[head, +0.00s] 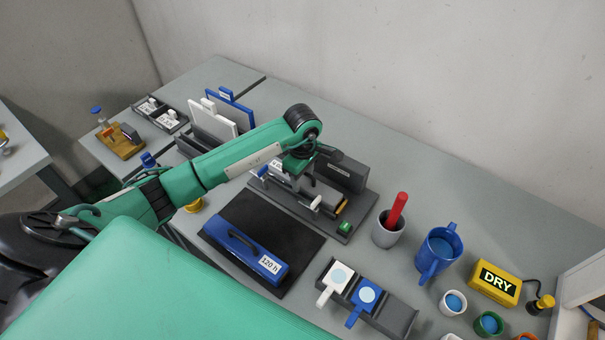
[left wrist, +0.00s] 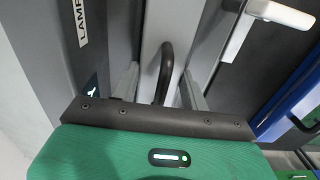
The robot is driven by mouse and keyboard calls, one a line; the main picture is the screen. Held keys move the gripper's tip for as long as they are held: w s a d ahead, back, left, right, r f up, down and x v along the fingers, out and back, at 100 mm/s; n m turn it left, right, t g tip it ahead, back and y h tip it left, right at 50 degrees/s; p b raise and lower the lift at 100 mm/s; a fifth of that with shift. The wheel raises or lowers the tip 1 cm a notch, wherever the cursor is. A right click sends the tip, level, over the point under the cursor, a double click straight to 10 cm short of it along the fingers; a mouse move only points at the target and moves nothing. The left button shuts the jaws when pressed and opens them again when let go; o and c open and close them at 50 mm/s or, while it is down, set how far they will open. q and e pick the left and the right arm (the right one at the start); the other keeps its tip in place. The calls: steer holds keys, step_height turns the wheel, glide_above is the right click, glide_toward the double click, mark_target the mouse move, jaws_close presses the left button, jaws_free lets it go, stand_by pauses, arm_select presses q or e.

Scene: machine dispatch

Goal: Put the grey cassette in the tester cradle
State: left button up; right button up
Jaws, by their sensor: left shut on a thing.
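My left gripper (head: 298,172) is over the tester, a dark grey unit (head: 342,172) with a base and a white-handled lever (head: 322,203). In the left wrist view the fingers (left wrist: 160,92) are shut on the black handle (left wrist: 166,68) of the grey cassette (left wrist: 165,28). The cassette lies in line with the tester's cradle, between the labelled panel (left wrist: 72,40) and the lever side. Whether it rests on the cradle floor cannot be told; my gripper and arm hide most of it in the head view. My right gripper is not in view.
A blue cassette (head: 240,248) marked 120 h lies on a black mat (head: 285,222) in front. A grey cup with a red handle (head: 387,232), a blue mug (head: 438,250) and a yellow DRY sign (head: 494,284) stand right. Upright white and blue plates (head: 212,123) stand left.

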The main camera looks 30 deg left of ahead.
arm_select(q)
steer(key=shift+f, duration=0.1)
steer(key=o, duration=1.3)
steer(key=shift+c, duration=0.2)
